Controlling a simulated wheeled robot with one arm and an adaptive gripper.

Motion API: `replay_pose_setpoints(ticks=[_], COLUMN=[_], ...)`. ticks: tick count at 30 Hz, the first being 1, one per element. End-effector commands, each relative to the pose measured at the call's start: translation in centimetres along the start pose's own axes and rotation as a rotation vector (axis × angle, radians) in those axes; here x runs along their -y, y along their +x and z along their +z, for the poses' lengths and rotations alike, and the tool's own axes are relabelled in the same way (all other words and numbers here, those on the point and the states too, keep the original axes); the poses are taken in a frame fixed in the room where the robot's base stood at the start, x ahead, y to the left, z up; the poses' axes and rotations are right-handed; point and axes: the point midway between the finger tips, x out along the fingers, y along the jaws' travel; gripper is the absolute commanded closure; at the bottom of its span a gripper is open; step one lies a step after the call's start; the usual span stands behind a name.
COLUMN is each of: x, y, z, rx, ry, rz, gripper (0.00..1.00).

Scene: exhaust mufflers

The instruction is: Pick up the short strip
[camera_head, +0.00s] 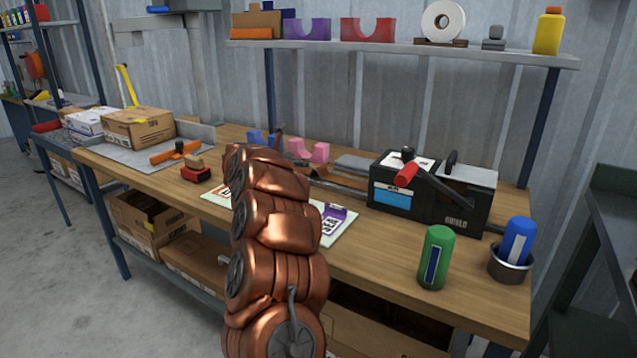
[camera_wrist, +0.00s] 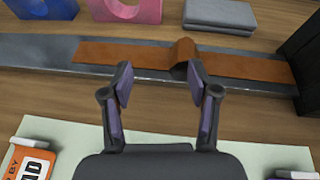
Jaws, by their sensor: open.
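In the wrist view an orange-brown strip (camera_wrist: 240,67) lies flat along a grey metal bar (camera_wrist: 35,55). It has a raised, curled fold (camera_wrist: 184,50) near the middle; I cannot tell whether this is one strip or two meeting there. My gripper (camera_wrist: 159,72) is open and empty, its two purple-padded fingers spread on the near side of the strip. The fold is just beyond the right fingertip. In the head view part of the strip (camera_head: 345,181) shows to the right of my copper arm, which hides my gripper and the rest.
Beyond the bar stand blue and pink blocks (camera_wrist: 124,8) and a grey slab (camera_wrist: 220,14). A pale sheet (camera_wrist: 262,158) lies on the near side. A black machine (camera_head: 455,205), a green can (camera_head: 436,258) and a blue can (camera_head: 517,241) stand on the right of the wooden bench.

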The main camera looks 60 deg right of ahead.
Motion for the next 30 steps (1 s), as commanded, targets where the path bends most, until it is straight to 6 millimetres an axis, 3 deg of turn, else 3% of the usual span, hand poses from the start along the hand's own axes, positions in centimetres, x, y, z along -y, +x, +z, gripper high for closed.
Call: replay_pose_setpoints(ticks=[3, 6, 21, 30], x=[2.4, 3.2, 3.6, 4.0], y=[1.7, 2.3, 5.2, 8.1], z=[-1.6, -1.9, -1.9, -1.9], rx=[-0.024, -0.031, -0.031, -0.029], ry=[0.069, 0.092, 0.09, 0.09], rz=[-0.077, -0.105, -0.105, -0.104], gripper=[0.4, 0.4, 0.4, 0.4])
